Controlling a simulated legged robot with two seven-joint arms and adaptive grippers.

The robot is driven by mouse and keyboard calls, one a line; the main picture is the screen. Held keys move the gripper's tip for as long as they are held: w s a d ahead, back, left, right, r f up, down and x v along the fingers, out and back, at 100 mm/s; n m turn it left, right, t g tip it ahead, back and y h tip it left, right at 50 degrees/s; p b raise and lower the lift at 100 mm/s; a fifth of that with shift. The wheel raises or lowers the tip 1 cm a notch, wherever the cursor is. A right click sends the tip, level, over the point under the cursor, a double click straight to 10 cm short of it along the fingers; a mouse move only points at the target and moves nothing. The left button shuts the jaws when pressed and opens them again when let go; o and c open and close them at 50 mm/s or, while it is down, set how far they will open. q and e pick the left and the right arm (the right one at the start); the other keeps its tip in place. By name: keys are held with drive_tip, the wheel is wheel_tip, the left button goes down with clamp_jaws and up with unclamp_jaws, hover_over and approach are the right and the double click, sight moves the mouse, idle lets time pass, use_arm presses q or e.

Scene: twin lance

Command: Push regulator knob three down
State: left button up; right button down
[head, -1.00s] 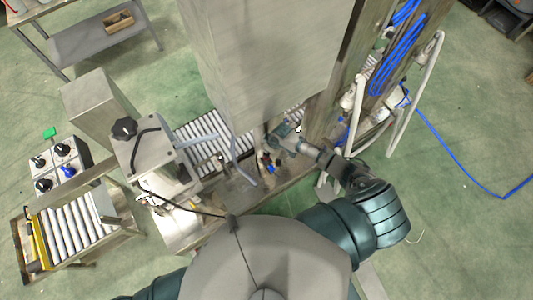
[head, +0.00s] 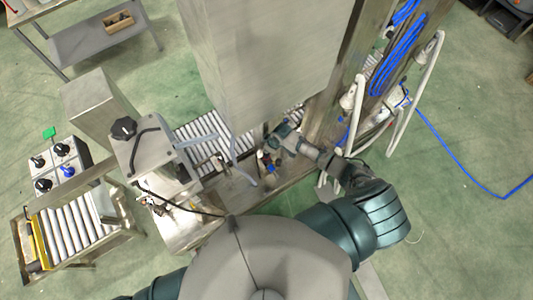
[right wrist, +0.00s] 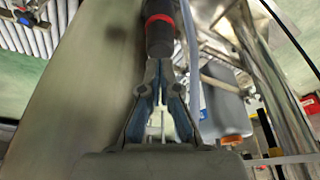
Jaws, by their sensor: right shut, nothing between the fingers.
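My right gripper (head: 270,143) is shut and empty, above the small fittings at the foot of the tall steel cabinet. In the right wrist view its closed fingertips (right wrist: 160,64) are right at the lower end of a black knob with a red ring (right wrist: 159,28). I cannot tell whether they touch it. In the head view the small regulator parts (head: 266,164) beneath the gripper are partly hidden and too small to tell apart, so I cannot tell which is knob three. My left gripper is out of view.
The tall steel cabinet (head: 262,65) stands close beside the right gripper. A grey bottle-like container (right wrist: 225,105) and metal tubes are at the right of the wrist view. A roller conveyor (head: 200,138) and a box of black and blue knobs (head: 58,165) lie left.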

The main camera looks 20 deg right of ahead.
drive_tip(key=shift+f+b, duration=0.6)
drive_tip(key=shift+f, duration=0.35)
drive_tip(key=shift+r, duration=0.15)
wheel_tip(320, 180, up, 6)
drive_tip(key=p, duration=0.6)
drive_tip(key=shift+p, duration=0.35)
